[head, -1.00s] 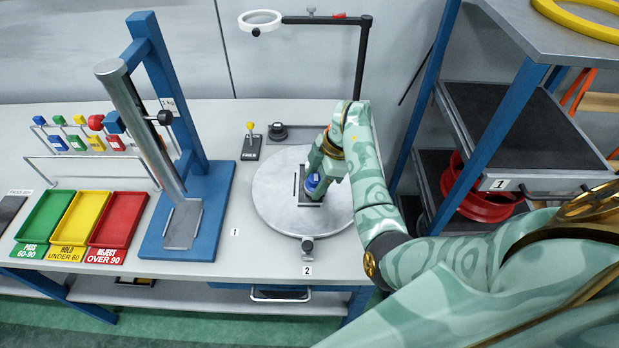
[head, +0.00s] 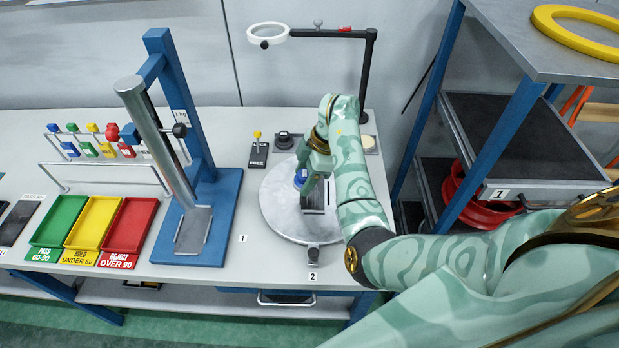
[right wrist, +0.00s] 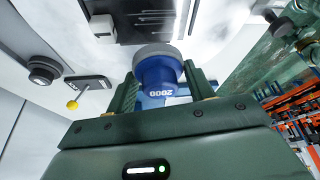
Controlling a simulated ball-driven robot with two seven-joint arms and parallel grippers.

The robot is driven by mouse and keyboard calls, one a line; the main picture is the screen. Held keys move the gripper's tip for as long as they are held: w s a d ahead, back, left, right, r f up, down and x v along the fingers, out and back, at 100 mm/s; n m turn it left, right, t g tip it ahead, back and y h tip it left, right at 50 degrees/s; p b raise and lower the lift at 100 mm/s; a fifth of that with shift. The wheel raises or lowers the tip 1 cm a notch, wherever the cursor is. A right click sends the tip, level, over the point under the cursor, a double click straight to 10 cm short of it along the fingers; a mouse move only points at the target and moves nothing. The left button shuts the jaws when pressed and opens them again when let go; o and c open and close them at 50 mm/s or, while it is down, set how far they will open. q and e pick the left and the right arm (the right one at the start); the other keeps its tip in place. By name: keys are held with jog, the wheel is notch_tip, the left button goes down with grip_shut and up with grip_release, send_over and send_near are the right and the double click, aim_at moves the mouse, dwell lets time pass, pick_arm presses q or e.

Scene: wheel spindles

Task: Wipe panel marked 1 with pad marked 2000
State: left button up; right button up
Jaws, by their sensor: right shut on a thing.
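The blue pad marked 2000 (right wrist: 158,82) is between the fingers of my right gripper (right wrist: 165,92), which is shut on it. In the head view the blue pad (head: 300,178) is partly hidden by my right gripper (head: 312,182). It is over the far left part of a round grey disc (head: 275,212), beside a dark plate (head: 318,202) there. I cannot tell whether it touches the disc. White haze shows on the disc (right wrist: 225,40) in the right wrist view. A label 1 (head: 242,238) is on the table left of the disc. My left gripper is out of view.
A blue stand (head: 225,215) with a slanted grey cylinder stands left of the disc. Green, yellow and red trays (head: 130,226) lie farther left. A magnifier arm (head: 368,75) rises behind the disc. A blue-framed shelf (head: 510,120) stands at the right.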

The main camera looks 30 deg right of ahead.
aim_at(302, 174)
notch_tip(302, 174, up, 2)
jog(key=shift+w+p, duration=0.1)
jog(key=shift+p, duration=0.4)
jog(key=shift+r+p, duration=0.35)
jog(key=shift+r, duration=0.2)
